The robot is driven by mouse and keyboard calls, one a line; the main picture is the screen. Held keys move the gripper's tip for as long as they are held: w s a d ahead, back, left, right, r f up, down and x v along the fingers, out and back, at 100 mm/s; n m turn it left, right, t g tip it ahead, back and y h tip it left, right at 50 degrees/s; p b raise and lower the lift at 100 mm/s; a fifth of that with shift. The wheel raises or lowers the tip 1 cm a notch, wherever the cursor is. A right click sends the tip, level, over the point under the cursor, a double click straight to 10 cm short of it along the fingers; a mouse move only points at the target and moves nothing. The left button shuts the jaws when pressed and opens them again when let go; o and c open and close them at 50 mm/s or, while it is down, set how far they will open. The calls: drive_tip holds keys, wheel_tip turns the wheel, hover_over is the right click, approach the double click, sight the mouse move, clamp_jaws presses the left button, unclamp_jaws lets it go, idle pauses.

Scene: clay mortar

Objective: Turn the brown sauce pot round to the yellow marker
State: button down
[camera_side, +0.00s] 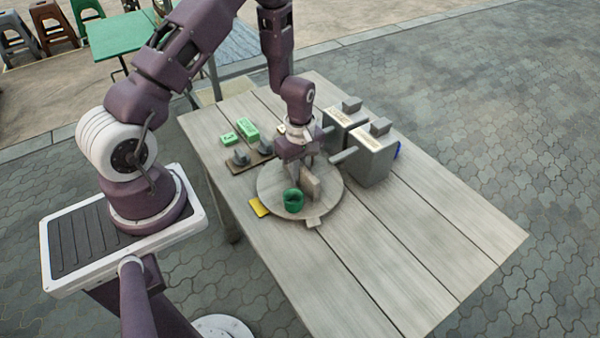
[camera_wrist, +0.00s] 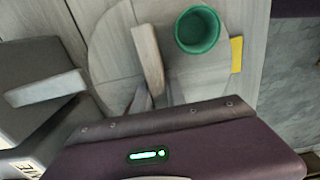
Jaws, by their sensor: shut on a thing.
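A round pale wooden turntable (camera_side: 268,187) lies on the table, with a pale tab (camera_side: 314,222) at its front rim. A green pot (camera_side: 293,200) stands on it; it also shows in the wrist view (camera_wrist: 198,32). A flat wooden upright piece (camera_side: 313,187) stands beside the pot, and in the wrist view (camera_wrist: 148,55). The yellow marker (camera_side: 259,207) lies at the turntable's left edge, near the green pot. My gripper (camera_side: 298,183) is low over the turntable, shut on the upright piece. I see no brown sauce pot; my gripper and the upright piece hide part of the turntable.
Two grey boxes (camera_side: 372,158) with levers stand close to the turntable's right. Behind it on the left are a brown board (camera_side: 238,167) with grey knobs and green blocks (camera_side: 247,129). The front of the table (camera_side: 400,270) is clear.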

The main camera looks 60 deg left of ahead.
drive_tip(key=shift+n, duration=6.7)
drive_tip(key=shift+w+n, duration=0.1)
drive_tip(key=shift+n, duration=6.7)
drive_tip(key=c, duration=1.4)
unclamp_jaws()
drive_tip(key=shift+o, duration=0.2)
